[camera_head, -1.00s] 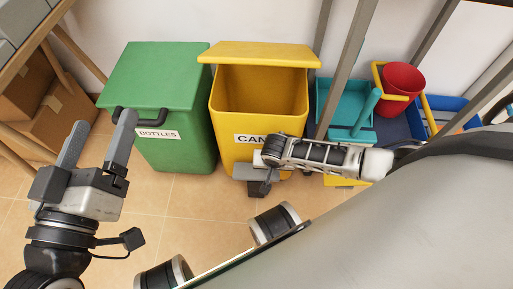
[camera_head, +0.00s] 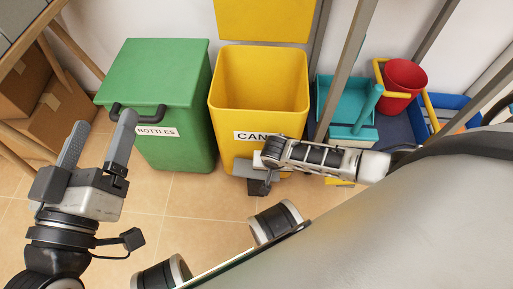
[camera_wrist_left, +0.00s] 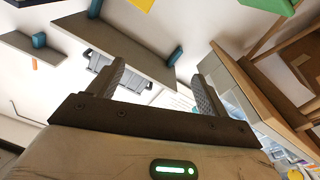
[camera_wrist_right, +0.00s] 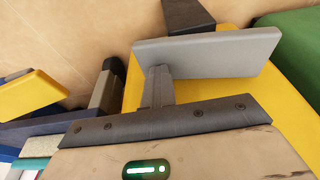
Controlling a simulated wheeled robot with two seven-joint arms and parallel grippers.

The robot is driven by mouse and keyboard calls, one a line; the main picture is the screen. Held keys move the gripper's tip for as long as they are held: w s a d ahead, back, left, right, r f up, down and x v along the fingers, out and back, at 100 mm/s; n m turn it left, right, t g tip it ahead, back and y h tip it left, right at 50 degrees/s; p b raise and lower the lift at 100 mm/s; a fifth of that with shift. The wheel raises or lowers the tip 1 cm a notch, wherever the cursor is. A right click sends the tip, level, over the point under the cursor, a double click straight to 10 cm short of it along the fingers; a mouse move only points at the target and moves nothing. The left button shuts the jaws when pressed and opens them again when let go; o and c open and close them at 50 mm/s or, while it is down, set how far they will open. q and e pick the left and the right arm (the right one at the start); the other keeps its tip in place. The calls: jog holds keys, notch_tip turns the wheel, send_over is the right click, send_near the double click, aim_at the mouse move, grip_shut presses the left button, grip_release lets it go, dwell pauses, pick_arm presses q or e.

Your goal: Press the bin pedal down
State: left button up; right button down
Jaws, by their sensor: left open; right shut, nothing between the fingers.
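The yellow CANS bin (camera_head: 258,115) stands against the wall with its yellow lid (camera_head: 264,18) raised upright and its mouth open. Its grey pedal (camera_head: 246,170) is at the front foot of the bin; in the right wrist view the pedal plate (camera_wrist_right: 215,52) crosses above my fingers. My right gripper (camera_head: 269,180) is at the pedal, shut and empty; in the right wrist view its fingertips (camera_wrist_right: 158,82) meet the plate's edge, and exact contact is hard to tell. My left gripper (camera_head: 97,140) is open and empty, in front of the green bin; its spread fingers also show in the left wrist view (camera_wrist_left: 158,80).
A green BOTTLES bin (camera_head: 160,100), lid closed, stands left of the yellow one. A wooden table with cardboard boxes (camera_head: 50,108) is at far left. Metal posts, a teal bucket (camera_head: 343,105) and a red bucket (camera_head: 404,75) are at right. Tiled floor in front is clear.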

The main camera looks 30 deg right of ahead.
jog(key=shift+f, duration=0.1)
jog(key=shift+r+p, duration=0.6)
jog(key=shift+p, duration=0.05)
jog(key=shift+p+v, duration=0.8)
jog(key=shift+p, duration=0.15)
notch_tip(320, 180, up, 3)
jog(key=p, duration=0.3)
jog(key=shift+w+d, duration=0.1)
pick_arm(q)
jog(key=f+g+y+p, duration=0.1)
jog(key=s+f+g+y+p, duration=0.1)
jog(key=g, duration=0.1)
jog(key=shift+s+a+f+m+y, duration=0.2)
jog(key=shift+s+a+m+y, duration=0.1)
jog(key=shift+a, duration=0.1)
pick_arm(e)
jog(key=shift+r, duration=0.65)
jog(key=shift+r, duration=0.1)
